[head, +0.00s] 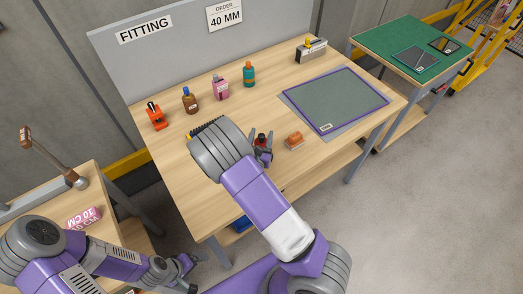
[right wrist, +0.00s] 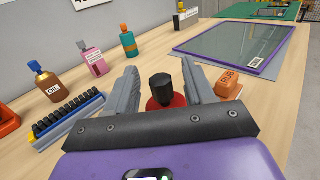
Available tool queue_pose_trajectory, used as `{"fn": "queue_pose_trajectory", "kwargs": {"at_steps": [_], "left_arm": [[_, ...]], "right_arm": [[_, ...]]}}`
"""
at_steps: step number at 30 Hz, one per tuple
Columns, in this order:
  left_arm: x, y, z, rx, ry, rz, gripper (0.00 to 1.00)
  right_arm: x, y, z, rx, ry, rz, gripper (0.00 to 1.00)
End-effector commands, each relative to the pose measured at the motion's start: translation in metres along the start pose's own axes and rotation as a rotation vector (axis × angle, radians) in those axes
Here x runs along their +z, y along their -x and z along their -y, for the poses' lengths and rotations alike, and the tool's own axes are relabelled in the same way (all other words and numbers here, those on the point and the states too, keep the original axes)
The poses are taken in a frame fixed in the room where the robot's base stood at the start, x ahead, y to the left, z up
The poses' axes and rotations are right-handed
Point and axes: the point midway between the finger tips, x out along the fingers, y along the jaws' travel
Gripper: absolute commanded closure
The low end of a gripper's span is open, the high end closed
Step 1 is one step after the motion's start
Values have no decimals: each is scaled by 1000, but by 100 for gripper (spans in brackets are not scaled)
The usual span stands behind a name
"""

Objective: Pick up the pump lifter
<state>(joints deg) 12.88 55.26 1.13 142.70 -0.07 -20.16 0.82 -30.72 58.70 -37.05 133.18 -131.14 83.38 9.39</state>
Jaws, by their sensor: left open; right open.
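A red thing with a black upright knob, which looks like the pump lifter (right wrist: 163,90), stands on the fitting table. It also shows in the head view (head: 261,138), partly hidden by my right gripper. My right gripper (right wrist: 164,78) is open, with one finger on each side of the black knob. In the head view this gripper (head: 263,152) is low over the table; the lower part of the red thing is hidden by the gripper body, and I cannot tell whether the fingers touch it. My left gripper (head: 190,268) is open and empty, left of the table's front edge.
An orange block (head: 294,140) lies close right of my right gripper. A purple-framed glass pane (head: 345,100) lies behind it. Bottles (head: 249,74) and an orange tool (head: 156,116) stand farther back. A hammer (head: 50,160) is at far left.

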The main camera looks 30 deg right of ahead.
Motion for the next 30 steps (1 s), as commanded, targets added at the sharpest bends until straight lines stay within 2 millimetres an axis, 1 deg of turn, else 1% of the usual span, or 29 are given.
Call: {"fn": "queue_pose_trajectory", "kwargs": {"at_steps": [1,3,9,17,18,20,30], "left_arm": [[0,0,0,0,0,0,3],[0,0,0,0,0,0,3],[0,0,0,0,0,0,3],[0,0,0,0,0,0,3],[0,0,0,0,0,0,3],[0,0,0,0,0,0,3],[0,0,0,0,0,0,3]], "right_arm": [[0,-4,1,-2,0,0,47],[0,-7,1,-1,1,-1,47],[0,-7,0,-1,1,-1,47],[0,-7,0,-1,1,-1,87],[0,-7,0,-1,1,-1,93],[0,-7,0,-1,1,-1,100],[0,-7,0,-1,1,0,100]]}}
